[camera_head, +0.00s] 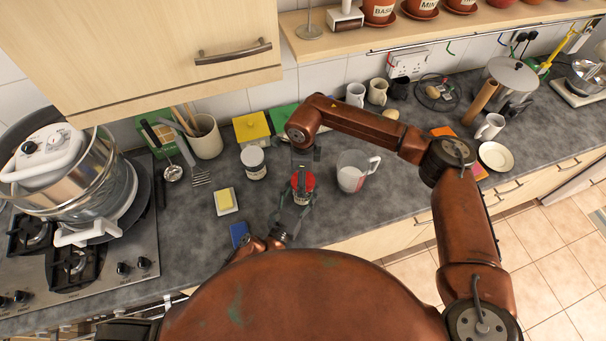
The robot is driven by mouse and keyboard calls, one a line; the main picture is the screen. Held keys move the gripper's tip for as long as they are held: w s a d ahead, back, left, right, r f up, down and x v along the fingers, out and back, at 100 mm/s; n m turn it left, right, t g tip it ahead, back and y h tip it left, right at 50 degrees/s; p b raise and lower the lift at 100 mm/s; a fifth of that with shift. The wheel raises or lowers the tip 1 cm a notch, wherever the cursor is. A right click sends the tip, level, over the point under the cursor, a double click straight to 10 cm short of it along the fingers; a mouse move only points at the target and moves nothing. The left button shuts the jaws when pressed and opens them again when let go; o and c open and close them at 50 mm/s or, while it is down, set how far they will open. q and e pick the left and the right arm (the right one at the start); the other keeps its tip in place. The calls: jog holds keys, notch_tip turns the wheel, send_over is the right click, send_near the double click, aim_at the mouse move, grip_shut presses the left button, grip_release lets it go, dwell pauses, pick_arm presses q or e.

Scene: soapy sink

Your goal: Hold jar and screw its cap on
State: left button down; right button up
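A small jar (301,198) stands on the grey counter in front of my body, with a red cap (303,181) at its top. I cannot tell whether the cap is seated or threaded. My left gripper (297,208) comes in low from the front left, with its fingers on either side of the jar. It appears closed around the jar, though contact is hard to see. My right gripper (304,156) points down just above and behind the red cap, with its fingers spread apart. It seems to hold nothing.
A glass measuring cup (352,172) stands close to the right. The stove with a large pot (85,190) is at far left.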

jog(key=c, duration=1.2)
jog(key=o, duration=1.3)
jog(key=shift+o, duration=0.2)
notch_tip(320, 180, up, 12)
pick_arm(q)
jog(key=c, duration=0.7)
grip_release()
jog(key=shift+o, duration=0.2)
